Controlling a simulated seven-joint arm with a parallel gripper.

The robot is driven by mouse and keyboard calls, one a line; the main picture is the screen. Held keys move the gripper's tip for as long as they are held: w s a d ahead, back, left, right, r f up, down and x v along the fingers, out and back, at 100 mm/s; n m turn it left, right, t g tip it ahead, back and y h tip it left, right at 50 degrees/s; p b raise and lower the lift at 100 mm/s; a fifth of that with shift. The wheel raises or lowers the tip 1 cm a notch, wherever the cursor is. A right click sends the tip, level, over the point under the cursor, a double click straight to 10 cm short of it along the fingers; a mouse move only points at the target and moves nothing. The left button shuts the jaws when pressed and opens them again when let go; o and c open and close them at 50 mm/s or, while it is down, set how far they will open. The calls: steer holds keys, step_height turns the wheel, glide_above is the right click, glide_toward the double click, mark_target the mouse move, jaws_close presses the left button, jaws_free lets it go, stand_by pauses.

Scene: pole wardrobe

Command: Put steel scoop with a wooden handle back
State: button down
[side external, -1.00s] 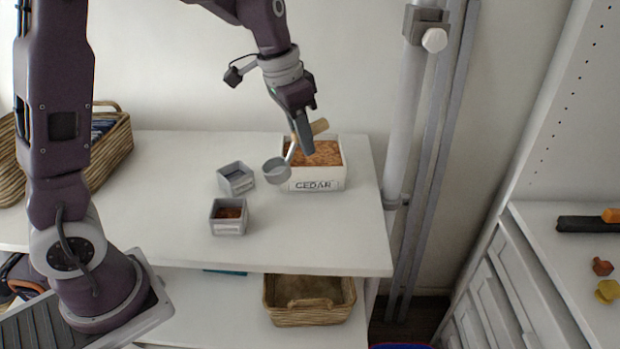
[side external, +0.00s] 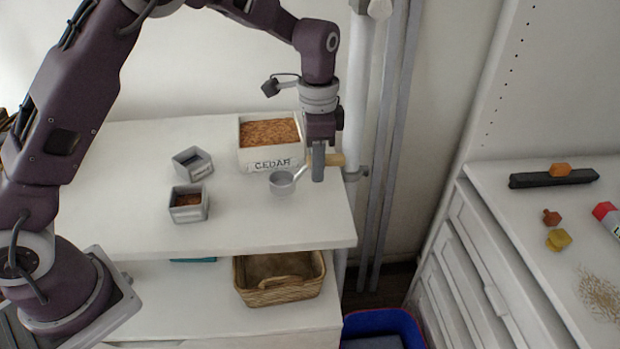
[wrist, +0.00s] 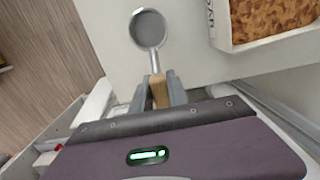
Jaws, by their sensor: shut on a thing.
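The steel scoop (side external: 284,183) has a round grey bowl and a wooden handle (side external: 335,160). My gripper (side external: 318,170) is shut on the handle, near where it meets the steel stem. The bowl points left and toward the camera, close to the front right of the cedar box. In the wrist view the scoop's bowl (wrist: 148,29) looks empty, and the handle (wrist: 159,92) lies between the fingers (wrist: 160,90). The white box marked CEDAR (side external: 271,164) is full of brown chips and stands behind the scoop. I cannot tell if the scoop touches the shelf top.
Two small grey bins stand left of the box: a tilted one (side external: 192,163) and one with brown contents (side external: 189,206). A wicker basket (side external: 279,288) sits on the lower shelf. A pole (side external: 352,120) rises at right. A drawer unit (side external: 480,250) and blue bin (side external: 405,322) are further right.

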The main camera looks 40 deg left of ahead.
steer(key=shift+f, duration=1.5)
steer(key=shift+f, duration=0.1)
steer(key=c, duration=1.3)
jaws_free()
step_height(320, 180, up, 12)
steer(key=shift+r, duration=0.2)
